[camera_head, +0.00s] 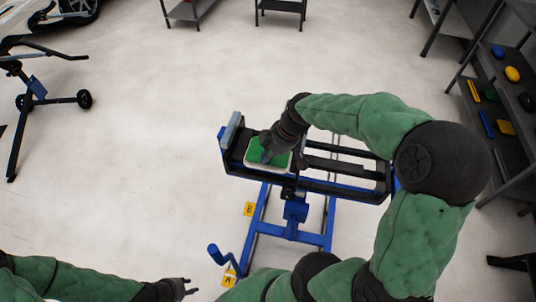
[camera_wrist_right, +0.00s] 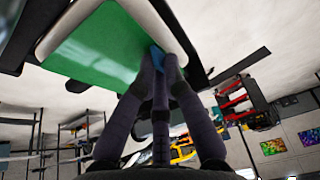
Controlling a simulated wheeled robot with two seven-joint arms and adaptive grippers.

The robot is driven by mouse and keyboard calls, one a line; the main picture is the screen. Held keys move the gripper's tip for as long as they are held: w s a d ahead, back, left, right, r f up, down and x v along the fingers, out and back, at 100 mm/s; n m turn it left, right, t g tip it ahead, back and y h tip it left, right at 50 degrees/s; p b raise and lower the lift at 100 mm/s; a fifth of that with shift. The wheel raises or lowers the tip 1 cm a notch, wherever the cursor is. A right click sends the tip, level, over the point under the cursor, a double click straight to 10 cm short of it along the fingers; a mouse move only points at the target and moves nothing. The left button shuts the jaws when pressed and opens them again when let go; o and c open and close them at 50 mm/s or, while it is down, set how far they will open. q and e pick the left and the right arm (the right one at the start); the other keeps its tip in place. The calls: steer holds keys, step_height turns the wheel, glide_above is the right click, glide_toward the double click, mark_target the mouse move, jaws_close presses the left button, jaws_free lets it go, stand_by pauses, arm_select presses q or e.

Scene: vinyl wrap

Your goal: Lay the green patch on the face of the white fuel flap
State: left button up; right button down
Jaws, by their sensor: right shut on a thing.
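The white fuel flap (camera_head: 283,167) lies in the black clamp frame of a blue stand; its white rim also shows in the right wrist view (camera_wrist_right: 57,28). The green patch (camera_head: 255,150) lies over the flap's face, and it shows as a flat green sheet in the right wrist view (camera_wrist_right: 95,45). My right gripper (camera_head: 267,153) is at the patch, shut on a small blue piece (camera_wrist_right: 157,58) at the patch's edge. I cannot tell whether that piece is part of the patch. My left gripper (camera_head: 189,286) is open and empty, low in the head view, away from the stand.
The blue stand (camera_head: 292,233) has a black rail frame and a crank handle (camera_head: 215,254) at its lower left. Shelves with coloured items (camera_head: 512,74) stand at the right. Another stand (camera_head: 40,90) is at the left. The floor between is clear.

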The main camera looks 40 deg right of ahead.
steer(key=shift+f+b, duration=0.65)
stand_by(1.3)
stand_by(0.4)
steer(key=c, duration=1.3)
jaws_free()
steer(key=shift+o, duration=0.2)
steer(key=v, duration=1.2)
